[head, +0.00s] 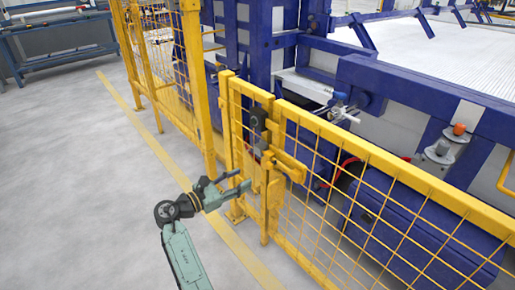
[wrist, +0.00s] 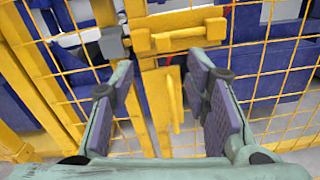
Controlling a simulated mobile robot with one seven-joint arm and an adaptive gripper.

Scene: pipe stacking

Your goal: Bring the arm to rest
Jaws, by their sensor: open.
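My arm reaches up from the bottom of the head view, and my gripper (head: 243,182) is in front of the yellow mesh fence near its gate post. In the wrist view my gripper (wrist: 165,105) is open, its two padded fingers wide apart with nothing between them. Beyond the fingers are the yellow gate latch (wrist: 180,38) and an upright yellow handle (wrist: 174,100). The latch also shows in the head view (head: 286,163), to the right of my gripper. I cannot tell the exact gap between the fingertips and the gate.
The yellow mesh fence (head: 362,215) runs along the right side, with blue machinery (head: 420,215) behind it. A yellow line (head: 135,115) marks the floor. A blue bench (head: 62,45) stands at the far left. The grey floor (head: 70,190) at left is clear.

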